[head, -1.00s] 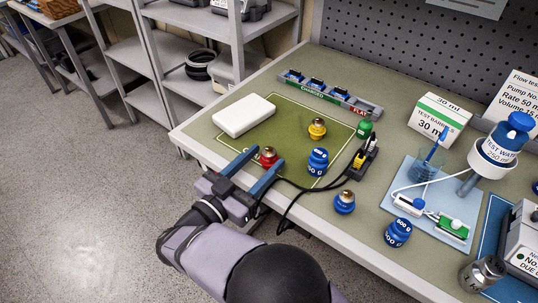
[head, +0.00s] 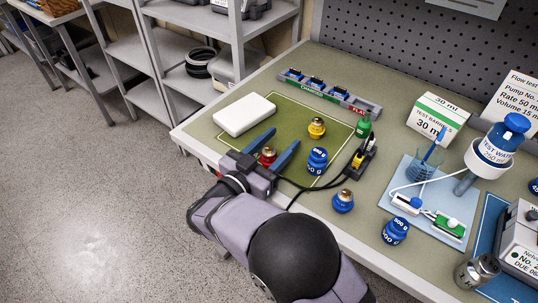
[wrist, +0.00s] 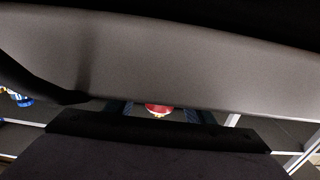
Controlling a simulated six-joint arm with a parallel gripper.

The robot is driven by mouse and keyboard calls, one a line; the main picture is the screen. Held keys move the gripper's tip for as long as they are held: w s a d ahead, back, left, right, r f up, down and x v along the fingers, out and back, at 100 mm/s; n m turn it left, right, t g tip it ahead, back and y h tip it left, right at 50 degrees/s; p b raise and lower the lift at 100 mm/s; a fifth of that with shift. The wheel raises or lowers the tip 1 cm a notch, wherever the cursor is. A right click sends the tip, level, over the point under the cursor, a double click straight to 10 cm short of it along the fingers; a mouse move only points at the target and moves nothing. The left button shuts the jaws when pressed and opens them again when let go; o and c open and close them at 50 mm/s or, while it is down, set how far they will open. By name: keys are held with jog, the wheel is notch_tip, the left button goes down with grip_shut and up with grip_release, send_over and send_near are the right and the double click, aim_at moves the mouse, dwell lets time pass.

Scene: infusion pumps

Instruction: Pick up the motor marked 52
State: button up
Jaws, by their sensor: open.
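No marking 52 can be read on any piece. A red piece with a brass top (head: 267,156) stands at the near edge of the green mat, between my gripper's blue fingers. It also shows between the fingers in the wrist view (wrist: 158,111). My gripper (head: 286,136) is open, its tips past the red piece; whether they touch it cannot be told. A yellow piece with a brass top (head: 317,128) stands on the mat beyond the tips.
Blue weights stand on the mat (head: 317,161) and near the front edge (head: 396,232). A white block (head: 244,115) lies on the mat (head: 277,110). A rack marked CHARGED and FLAT (head: 330,95) is behind. A black holder (head: 362,157) and dark cables lie right of my gripper.

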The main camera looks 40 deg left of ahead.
grip_shut()
jog(key=shift+r, duration=0.1)
notch_tip(320, 180, up, 10)
dwell(0.7)
